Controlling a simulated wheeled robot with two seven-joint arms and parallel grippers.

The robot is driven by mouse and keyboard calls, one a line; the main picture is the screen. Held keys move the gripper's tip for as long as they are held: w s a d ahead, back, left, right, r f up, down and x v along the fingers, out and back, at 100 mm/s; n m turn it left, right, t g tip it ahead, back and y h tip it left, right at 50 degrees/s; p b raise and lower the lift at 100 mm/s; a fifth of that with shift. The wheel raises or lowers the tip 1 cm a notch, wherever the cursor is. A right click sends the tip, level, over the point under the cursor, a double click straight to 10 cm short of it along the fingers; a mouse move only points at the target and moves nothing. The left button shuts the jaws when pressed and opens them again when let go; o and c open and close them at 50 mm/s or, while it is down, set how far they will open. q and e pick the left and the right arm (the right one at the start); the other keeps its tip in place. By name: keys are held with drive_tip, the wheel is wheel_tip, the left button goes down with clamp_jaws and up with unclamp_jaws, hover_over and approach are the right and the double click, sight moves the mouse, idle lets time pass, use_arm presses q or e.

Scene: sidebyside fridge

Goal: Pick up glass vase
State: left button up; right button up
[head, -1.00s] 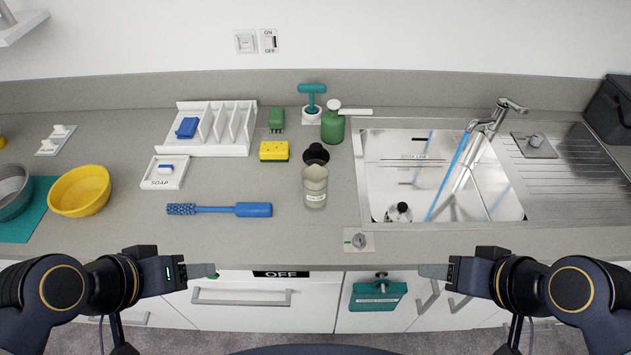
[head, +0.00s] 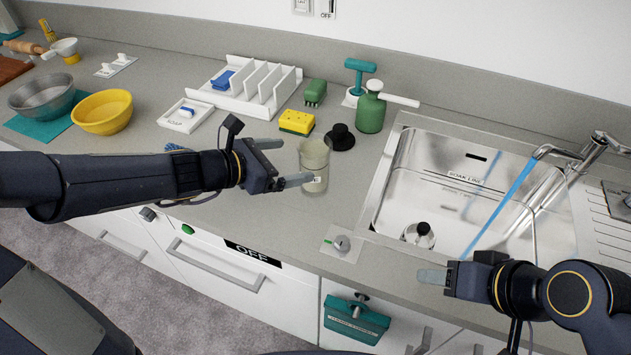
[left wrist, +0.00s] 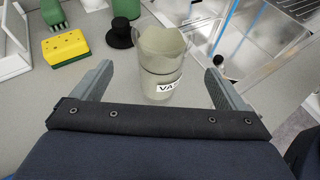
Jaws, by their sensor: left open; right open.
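The glass vase (head: 314,158) is a clear greenish-grey cup with a white label, standing upright on the counter left of the sink. It also shows in the left wrist view (left wrist: 162,62), where the label reads "VA" before it is cut off. My left gripper (head: 291,163) is open and level beside the vase. In the left wrist view its two fingers (left wrist: 160,80) point toward the vase, one on each side, with the vase near or just beyond the tips. My right gripper (head: 437,276) is open and empty in front of the sink, away from the vase.
A black stopper (head: 340,137) stands right behind the vase. A yellow sponge (head: 296,122), green brush (head: 315,92) and green bottle (head: 371,112) are farther back. The sink (head: 384,203) is to the right. A knob plate (head: 341,243) lies in front.

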sight(327, 140)
use_arm(q)
drive_tip(key=x, duration=0.7)
drive_tip(key=shift+w+d+r, duration=0.1)
drive_tip(key=shift+w+d, duration=0.05)
drive_tip(key=shift+d, duration=0.15)
drive_tip(key=c, duration=1.1)
drive_tip(key=shift+r, duration=0.15)
drive_tip(key=shift+c, duration=0.2)
drive_tip(key=shift+r+p, duration=0.3)
drive_tip(key=shift+r, duration=0.25)
wheel_tip(327, 140, up, 3)
drive_tip(key=shift+a+f+p, duration=0.1)
drive_tip(key=shift+f+p, duration=0.05)
drive_tip(key=shift+p, duration=0.25)
drive_tip(key=s+a+r+p, duration=0.3)
drive_tip(key=s+a+r, duration=0.2)
drive_tip(key=s+r, duration=0.4)
drive_tip(key=s, duration=0.4)
drive_tip(key=shift+a, duration=0.15)
